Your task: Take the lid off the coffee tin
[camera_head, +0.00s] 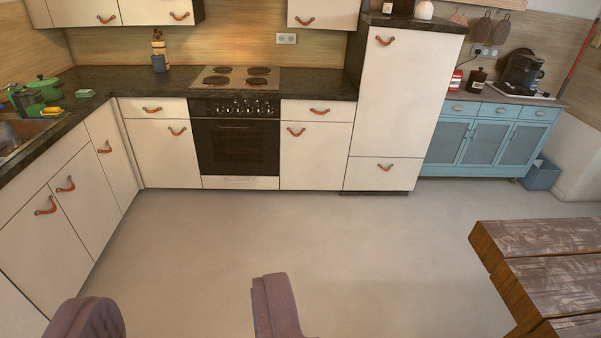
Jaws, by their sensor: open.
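A small dark canister (476,81), which looks like the coffee tin, stands upright on the blue sideboard at the far right. A narrower dark part at its top looks like the lid, sitting on it. It is too small here to make out the lid's edge. It stands between a red and white object and a black coffee machine. My gripper is not in this view, and nothing held can be seen.
The coffee machine (522,72) stands right of the canister on the blue sideboard (490,140). A wooden table (545,238) is at the right. Purple upholstered seat parts (276,306) rise at the bottom. Open floor (300,225) lies before the cabinets.

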